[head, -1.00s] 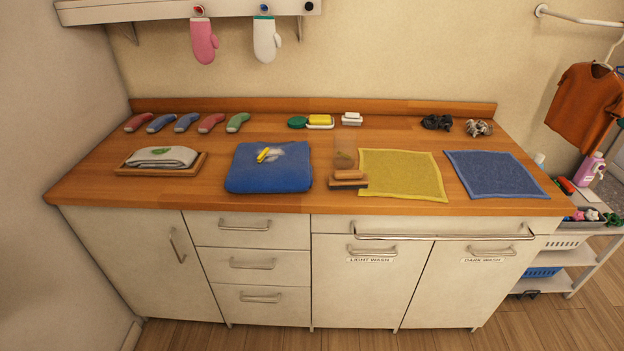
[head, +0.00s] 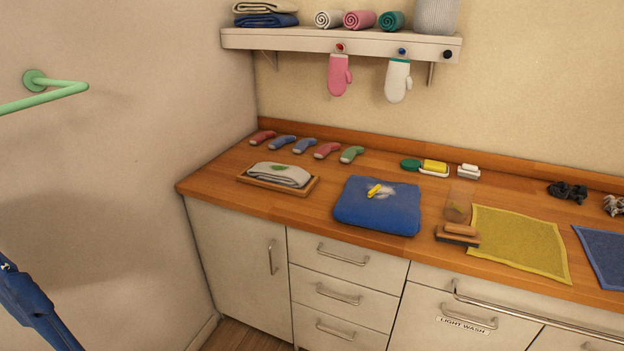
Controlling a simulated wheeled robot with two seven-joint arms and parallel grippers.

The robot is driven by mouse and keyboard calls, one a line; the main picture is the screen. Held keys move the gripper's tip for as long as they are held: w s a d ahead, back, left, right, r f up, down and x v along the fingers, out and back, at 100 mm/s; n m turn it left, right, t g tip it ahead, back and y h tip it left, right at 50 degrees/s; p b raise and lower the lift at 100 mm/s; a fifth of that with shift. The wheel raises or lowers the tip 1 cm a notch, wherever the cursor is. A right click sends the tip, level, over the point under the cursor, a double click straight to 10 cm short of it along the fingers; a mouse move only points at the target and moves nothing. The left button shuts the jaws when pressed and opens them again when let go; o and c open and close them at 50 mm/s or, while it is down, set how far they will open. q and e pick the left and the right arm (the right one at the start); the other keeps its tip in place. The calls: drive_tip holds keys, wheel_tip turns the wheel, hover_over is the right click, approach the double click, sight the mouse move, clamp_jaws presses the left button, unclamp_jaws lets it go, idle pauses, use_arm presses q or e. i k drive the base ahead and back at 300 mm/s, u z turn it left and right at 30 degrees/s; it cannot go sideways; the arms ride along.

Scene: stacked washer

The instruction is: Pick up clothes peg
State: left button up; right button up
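A small yellow object (head: 374,190), too small to identify surely as a clothes peg, lies on the folded blue towel (head: 350,212) on the wooden counter. A whitish patch lies beside it on the towel. No other thing in view is clearly a clothes peg. Neither of my grippers is in view.
On the counter (head: 230,190) are a tray with a grey cloth (head: 280,175), several socks (head: 305,146), a yellow sponge (head: 435,167), a brush (head: 458,236) and a yellow cloth (head: 520,245). A shelf (head: 300,40) hangs above. A green rail (head: 45,98) juts out at left.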

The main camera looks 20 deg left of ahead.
sight(374, 190)
drive_tip(key=u, duration=0.6)
drive_tip(key=i, duration=0.7)
drive_tip(key=u, duration=0.15)
